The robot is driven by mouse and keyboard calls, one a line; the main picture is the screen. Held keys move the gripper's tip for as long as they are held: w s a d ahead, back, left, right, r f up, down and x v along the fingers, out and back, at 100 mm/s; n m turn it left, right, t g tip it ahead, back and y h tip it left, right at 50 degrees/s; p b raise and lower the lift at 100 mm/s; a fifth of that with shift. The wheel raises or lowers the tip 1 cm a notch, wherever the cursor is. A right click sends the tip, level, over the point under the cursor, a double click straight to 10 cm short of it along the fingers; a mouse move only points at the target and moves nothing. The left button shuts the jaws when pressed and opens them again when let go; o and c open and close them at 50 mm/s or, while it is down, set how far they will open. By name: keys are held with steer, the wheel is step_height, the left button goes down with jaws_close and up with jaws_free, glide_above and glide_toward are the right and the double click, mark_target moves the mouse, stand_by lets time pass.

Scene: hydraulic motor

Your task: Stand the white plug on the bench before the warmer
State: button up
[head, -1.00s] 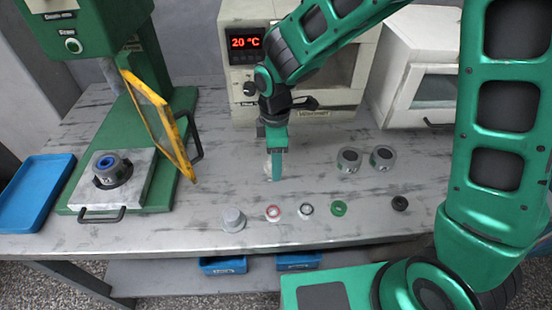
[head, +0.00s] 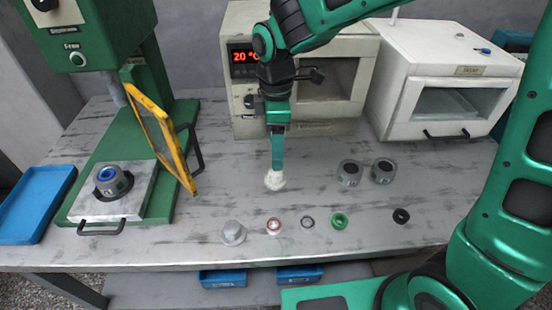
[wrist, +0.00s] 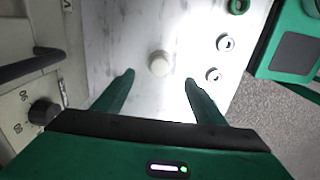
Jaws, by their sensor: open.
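The white plug (head: 275,181) stands on the bench (head: 200,215), in front of the cream box with the red 20 °C display (head: 245,105), which looks like the warmer. My gripper (head: 278,166) is just above the plug, fingers pointing down; from the head view the near finger hides the other. In the wrist view the plug (wrist: 160,63) lies between and slightly beyond the two spread fingertips of my gripper (wrist: 159,79), with clear gaps on both sides. Nothing is held.
Two grey cylinders (head: 366,172) stand to the right. A grey cap (head: 233,232) and several rings, including a green one (head: 339,220), line the front edge. A green press (head: 160,120) with a yellow guard (head: 158,135) stands left, a white cabinet (head: 445,85) right.

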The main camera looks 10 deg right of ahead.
step_height(320, 180, up, 2)
steer(key=shift+r, duration=0.1)
steer(key=shift+d, duration=0.1)
steer(key=s+d+r+m, duration=0.2)
steer(key=d+m, duration=0.3)
steer(key=d, duration=0.6)
steer(key=s+d+r+m, duration=0.1)
steer(key=s+d+m, duration=0.2)
steer(key=d+m, duration=0.55)
steer(key=s+d+f+m, duration=0.1)
steer(key=s+d+m, duration=0.9)
steer(key=s+d, duration=0.5)
steer(key=shift+s+d+f, duration=0.25)
steer(key=shift+s+d, duration=0.05)
steer(key=shift+s, duration=0.45)
steer(key=shift+m, duration=0.25)
